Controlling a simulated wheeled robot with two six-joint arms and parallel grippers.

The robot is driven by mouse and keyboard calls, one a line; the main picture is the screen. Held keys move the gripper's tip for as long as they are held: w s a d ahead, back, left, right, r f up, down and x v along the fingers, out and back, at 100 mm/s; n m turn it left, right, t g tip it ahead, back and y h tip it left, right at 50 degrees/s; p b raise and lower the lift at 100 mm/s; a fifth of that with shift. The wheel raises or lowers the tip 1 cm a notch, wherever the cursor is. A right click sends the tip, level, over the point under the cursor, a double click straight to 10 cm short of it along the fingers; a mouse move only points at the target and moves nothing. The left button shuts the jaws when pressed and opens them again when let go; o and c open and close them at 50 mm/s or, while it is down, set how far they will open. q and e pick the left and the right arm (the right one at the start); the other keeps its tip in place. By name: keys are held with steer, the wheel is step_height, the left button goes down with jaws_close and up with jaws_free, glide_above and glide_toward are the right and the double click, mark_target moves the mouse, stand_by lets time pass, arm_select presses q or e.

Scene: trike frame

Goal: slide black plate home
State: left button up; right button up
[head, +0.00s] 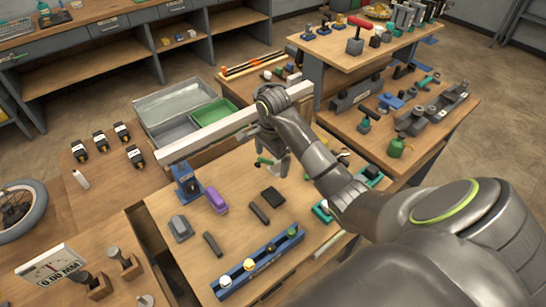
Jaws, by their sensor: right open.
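A small flat black plate (272,197) lies on the wooden workbench (165,213), near its middle. My right gripper (273,171) is open, above and beyond the plate in the picture, and apart from it as far as I can tell. A small green-handled item (264,161) shows close to its fingers; I cannot tell whether they touch. Where the plate's home is I cannot tell. My left gripper is not in view.
Near the plate lie a dark bar (259,213), another dark bar (212,244), a purple block (216,200) and a blue vise-like tool (186,183). A blue rail with several knobs (258,264) lies at the front. A long pale beam (215,133) crosses behind my gripper.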

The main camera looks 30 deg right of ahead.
steer(key=b, duration=1.2)
glide_above(268, 191)
steer(key=s, duration=0.3)
steer(key=f, duration=1.1)
steer(key=shift+w+d+f, duration=0.15)
steer(key=shift+w+f, duration=0.05)
steer(key=shift+f, duration=0.2)
steer(key=shift+f+p, duration=0.4)
steer(key=shift+f, duration=2.35)
steer(key=c, duration=1.4)
steer(key=shift+w, duration=0.15)
steer(key=shift+w+b, duration=1.15)
steer(key=shift+b, duration=0.1)
